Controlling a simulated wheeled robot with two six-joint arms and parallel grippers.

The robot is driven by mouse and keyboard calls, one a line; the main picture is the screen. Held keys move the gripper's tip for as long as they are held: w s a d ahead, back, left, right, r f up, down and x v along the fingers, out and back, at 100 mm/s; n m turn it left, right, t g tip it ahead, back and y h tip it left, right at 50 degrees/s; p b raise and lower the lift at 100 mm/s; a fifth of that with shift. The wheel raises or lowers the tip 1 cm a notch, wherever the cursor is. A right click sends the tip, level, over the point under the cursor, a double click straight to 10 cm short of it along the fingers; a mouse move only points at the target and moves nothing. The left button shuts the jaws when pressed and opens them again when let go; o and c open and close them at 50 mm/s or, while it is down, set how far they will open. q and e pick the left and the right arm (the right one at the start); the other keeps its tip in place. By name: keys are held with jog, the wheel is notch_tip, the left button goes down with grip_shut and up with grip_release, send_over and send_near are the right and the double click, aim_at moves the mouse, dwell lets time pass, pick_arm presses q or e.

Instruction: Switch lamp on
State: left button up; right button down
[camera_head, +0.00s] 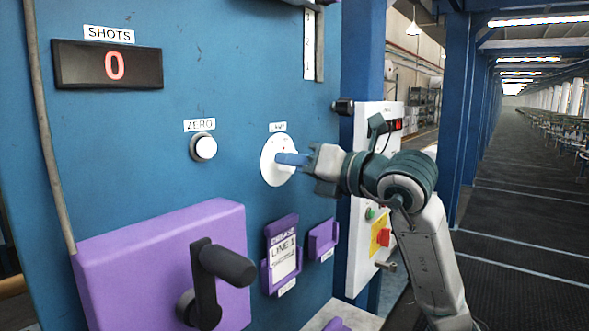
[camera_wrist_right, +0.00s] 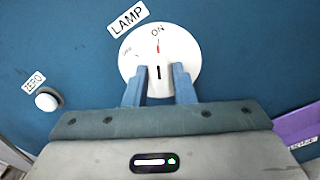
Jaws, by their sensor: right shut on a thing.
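The lamp switch (camera_head: 271,169) is a white round dial on the blue panel, under a small label. It also shows in the right wrist view (camera_wrist_right: 185,46) under a LAMP label (camera_wrist_right: 128,18). There its red mark points up at the word ON, and a fainter word stands to the left. My right gripper (camera_wrist_right: 158,78) has its two blue fingers on either side of the dial's middle and is shut on the knob, which is mostly hidden between them. The gripper also shows in the head view (camera_head: 288,159), reaching in from the right. My left gripper is not in view.
A white ZERO button (camera_head: 205,148) is left of the dial. The SHOTS display (camera_head: 107,65) reads 0. A purple box (camera_head: 130,250) with a black crank handle (camera_head: 225,263) juts out below, beside a purple card holder (camera_head: 282,229). A white control box (camera_head: 361,245) stands behind my right arm.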

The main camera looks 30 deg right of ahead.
jog(key=c, duration=1.4)
grip_release()
jog(key=b+v, duration=0.6)
jog(key=v, duration=0.1)
